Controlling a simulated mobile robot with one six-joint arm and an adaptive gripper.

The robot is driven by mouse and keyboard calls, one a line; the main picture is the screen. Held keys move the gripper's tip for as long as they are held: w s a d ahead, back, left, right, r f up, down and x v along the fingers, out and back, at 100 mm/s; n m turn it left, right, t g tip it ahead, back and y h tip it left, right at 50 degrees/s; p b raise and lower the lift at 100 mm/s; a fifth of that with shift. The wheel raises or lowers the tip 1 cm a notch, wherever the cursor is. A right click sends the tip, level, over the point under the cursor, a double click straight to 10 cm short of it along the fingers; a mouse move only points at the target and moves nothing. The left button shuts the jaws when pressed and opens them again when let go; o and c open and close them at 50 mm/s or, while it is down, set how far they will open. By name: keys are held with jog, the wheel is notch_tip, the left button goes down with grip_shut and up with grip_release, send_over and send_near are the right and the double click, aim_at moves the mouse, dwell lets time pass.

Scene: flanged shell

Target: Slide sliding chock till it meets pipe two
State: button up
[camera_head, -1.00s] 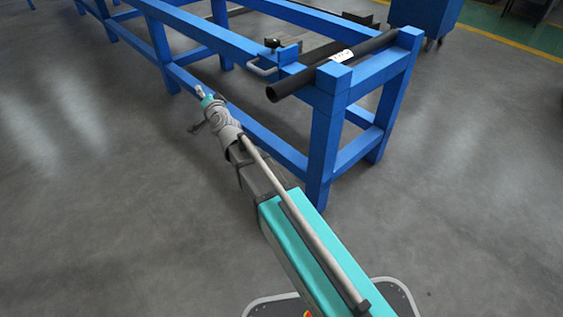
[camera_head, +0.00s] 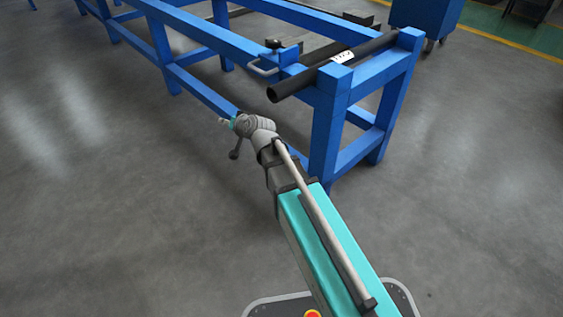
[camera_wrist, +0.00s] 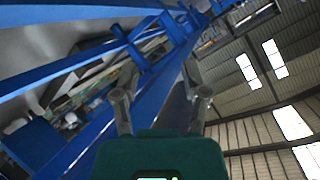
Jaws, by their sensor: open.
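The sliding chock (camera_head: 289,56) is a blue block with a grey loop handle and a black knob, on the near blue rail of the frame. A dark pipe (camera_head: 300,81) with a white label lies across the frame's near end, to the right of the chock with a small gap; whether it is pipe two I cannot tell. My gripper (camera_head: 226,123) is below and left of the chock, apart from it and small in the head view. In the wrist view my gripper (camera_wrist: 161,88) has its two fingers spread, with nothing held between them.
The blue frame (camera_head: 205,40) runs to the upper left, with a lower rail (camera_head: 205,95) near my gripper and legs at its near end. A blue cabinet (camera_head: 425,14) stands behind. The grey floor (camera_head: 90,200) to the left is clear.

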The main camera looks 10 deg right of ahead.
jog(key=s+d+f+n+g+h+p, duration=0.1)
jog(key=s+d+f+g+h, duration=0.1)
jog(key=s+d, duration=0.4)
jog(key=s+d+f+g+h, duration=0.2)
jog(key=s+d+f+g, duration=0.3)
jog(key=d, duration=0.4)
jog(key=shift+s+f+n+h+p, duration=0.25)
jog(key=shift+s+n+h+p, duration=0.15)
jog(key=shift+s, duration=0.4)
jog(key=s+d+r+g+h+p, duration=0.2)
jog(key=s+d+r+p, duration=0.4)
jog(key=s+r+p, duration=0.3)
jog(key=r+g+p, duration=0.1)
jog(key=p, duration=0.1)
jog(key=shift+s+d+r+g+p, duration=0.15)
jog(key=shift+d+r+g+p, duration=0.1)
jog(key=shift+g+p, duration=0.15)
jog(key=shift+d, duration=0.1)
